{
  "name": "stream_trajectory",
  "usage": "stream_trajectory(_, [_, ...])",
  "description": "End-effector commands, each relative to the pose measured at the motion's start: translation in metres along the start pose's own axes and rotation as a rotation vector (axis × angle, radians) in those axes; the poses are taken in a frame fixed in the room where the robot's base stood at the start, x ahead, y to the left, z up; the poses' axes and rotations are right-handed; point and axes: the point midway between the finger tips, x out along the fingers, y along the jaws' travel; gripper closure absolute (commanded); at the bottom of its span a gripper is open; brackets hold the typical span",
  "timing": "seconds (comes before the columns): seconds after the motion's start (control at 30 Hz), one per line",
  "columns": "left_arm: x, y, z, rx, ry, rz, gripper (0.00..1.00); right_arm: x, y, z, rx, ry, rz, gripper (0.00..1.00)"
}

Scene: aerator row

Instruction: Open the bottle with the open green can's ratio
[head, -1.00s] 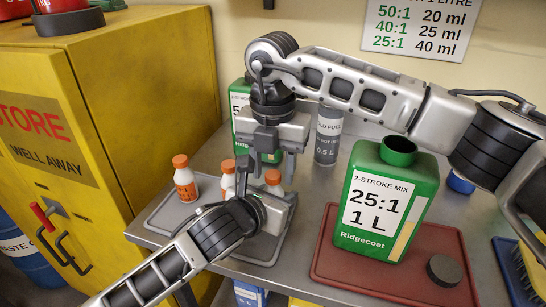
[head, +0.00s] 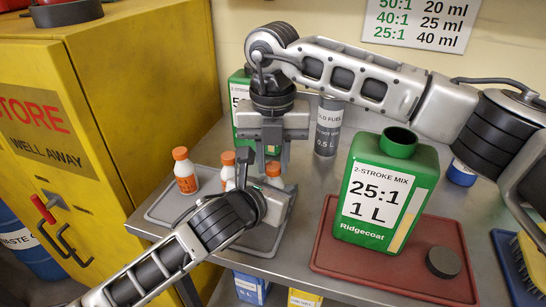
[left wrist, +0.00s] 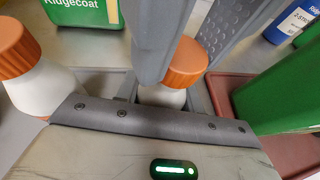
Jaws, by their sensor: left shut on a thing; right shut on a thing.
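The open green can (head: 385,195) reads "25:1, 1 L"; its neck is uncapped and its dark cap (head: 443,262) lies beside it. Several small white bottles with orange caps stand on the grey tray (head: 168,216). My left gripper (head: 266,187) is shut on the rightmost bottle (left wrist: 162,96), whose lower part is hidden. My right gripper (head: 272,163) points down from above, shut on that bottle's orange cap (left wrist: 187,58). The other bottles, such as the leftmost one (head: 185,172), stand free. Their label text is too small to read.
The wall sign (head: 418,24) gives 25:1 as 40 ml. The can stands on a red tray (head: 330,262). Another green can (head: 240,112) and a grey cylinder (head: 328,128) stand behind. A yellow cabinet (head: 150,100) is at left, a blue tray with a brush (head: 515,265) at right.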

Motion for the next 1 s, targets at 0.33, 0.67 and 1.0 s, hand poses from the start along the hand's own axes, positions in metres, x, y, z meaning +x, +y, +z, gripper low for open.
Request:
stream_trajectory(0.33, [0.0, 0.0, 0.0, 0.0, 0.001, 0.0, 1.0, 0.0, 0.0, 0.0, 0.002, 0.0, 0.0, 0.53])
stream_trajectory(0.67, [0.0, 0.0, 0.0, 0.0, 0.001, 0.0, 1.0, -0.022, 0.0, 0.001, 0.003, -0.003, 0.0, 0.53])
stream_trajectory(1.0, [0.0, 0.0, 0.0, 0.0, 0.001, 0.0, 1.0, -0.058, 0.001, 0.0, 0.093, -0.002, 0.002, 0.56])
